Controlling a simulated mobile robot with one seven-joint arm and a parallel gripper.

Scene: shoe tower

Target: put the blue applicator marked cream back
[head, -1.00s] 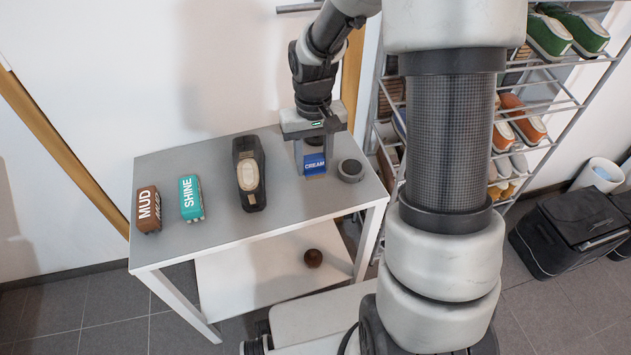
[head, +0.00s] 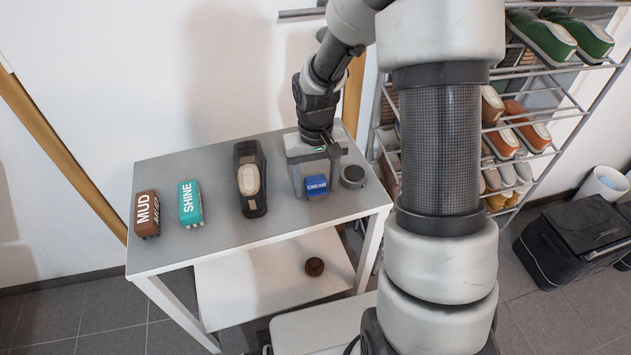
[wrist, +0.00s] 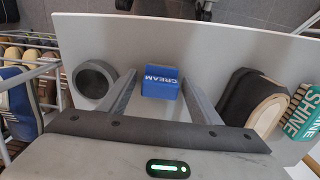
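The blue applicator marked CREAM (head: 317,186) appears to rest on the grey tabletop (head: 215,240), near its right end. In the wrist view the applicator (wrist: 160,82) is between the fingertips, its label upside down. My gripper (head: 316,184) is lowered over it, pointing down. In the wrist view my gripper (wrist: 160,78) has a finger on each side, with a narrow gap showing at both sides of the applicator. The teal SHINE applicator (head: 190,203) and brown MUD applicator (head: 147,214) stand in a row at the left.
A dark shoe (head: 250,180) with a pale top lies left of my gripper. A round grey tin (head: 352,176) stands close on the right. A brown ball (head: 314,267) is on the lower shelf. A shoe rack (head: 560,110) stands right of the table.

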